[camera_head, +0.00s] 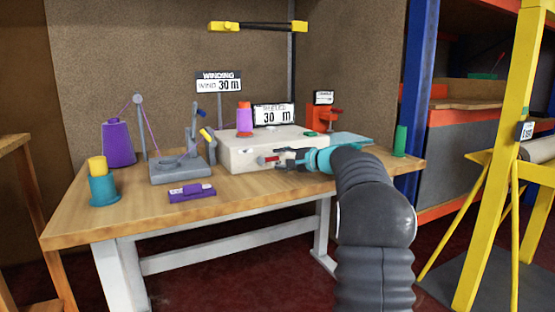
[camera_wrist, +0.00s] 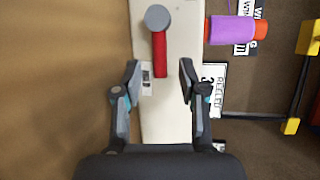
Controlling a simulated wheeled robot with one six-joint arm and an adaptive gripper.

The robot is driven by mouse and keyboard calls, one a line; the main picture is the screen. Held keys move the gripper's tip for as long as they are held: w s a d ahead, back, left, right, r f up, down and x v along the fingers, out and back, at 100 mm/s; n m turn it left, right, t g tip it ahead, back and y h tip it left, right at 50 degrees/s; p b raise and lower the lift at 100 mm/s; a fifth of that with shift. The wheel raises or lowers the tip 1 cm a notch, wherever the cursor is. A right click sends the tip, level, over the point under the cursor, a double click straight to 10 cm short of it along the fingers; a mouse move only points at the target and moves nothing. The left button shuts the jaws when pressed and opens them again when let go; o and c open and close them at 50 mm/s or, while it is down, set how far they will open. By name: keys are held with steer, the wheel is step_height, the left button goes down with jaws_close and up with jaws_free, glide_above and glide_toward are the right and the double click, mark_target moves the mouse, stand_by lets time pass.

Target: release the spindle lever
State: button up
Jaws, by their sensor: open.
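The spindle lever (camera_wrist: 159,52) is a red bar with a round grey hub, on the front of a cream winder box (camera_head: 243,157). In the head view its red part (camera_head: 270,159) shows just left of my fingertips. My gripper (camera_head: 284,159) is open at the box's front face. In the wrist view the gripper (camera_wrist: 160,76) has one finger on each side of the lever's free end, with gaps on both sides. A purple spool (camera_head: 244,119) stands on the box. A display (camera_head: 273,115) behind it reads 30 m.
The wooden bench (camera_head: 130,215) also holds a grey stand (camera_head: 180,170), a purple cone (camera_head: 118,145), a teal pot (camera_head: 103,188), a purple tool (camera_head: 192,193) and a red clamp (camera_head: 321,117). A sign (camera_head: 218,83) reads wind 30 m. The bench's front edge is mostly clear.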

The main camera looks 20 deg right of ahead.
mark_target(261, 148)
steer(key=shift+x, duration=0.85)
steer(key=shift+c, duration=0.2)
jaws_close()
steer(key=shift+r, duration=0.15)
steer(key=n, duration=0.1)
steer(key=r+n+g+h+b, duration=0.1)
steer(key=n, duration=0.1)
steer(key=shift+a+r+h, duration=0.25)
steer(key=shift+h, duration=0.05)
steer(key=shift+a+r+n+h+b, duration=0.25)
steer(key=shift+r+n+h, duration=0.1)
steer(key=shift+n+h, duration=0.2)
steer(key=shift+a+r+n+h+b, duration=0.25)
steer(key=shift+r+n+h, duration=0.15)
steer(key=shift+n, duration=0.25)
steer(key=n+h, duration=0.1)
steer(key=a+r+n+h+b, duration=0.1)
steer(key=n, duration=0.1)
steer(key=shift+s+a+g, duration=0.1)
steer(key=shift+a+g, duration=0.2)
steer(key=shift+a, duration=0.05)
steer(key=shift+a+r+n+h+b, duration=0.15)
steer(key=shift+a+n+h, duration=0.25)
steer(key=shift+n+h, duration=0.25)
steer(key=shift+a+r+n+h+b, duration=0.15)
steer(key=shift+a+n+h, duration=0.25)
steer(key=shift+n+h, duration=0.2)
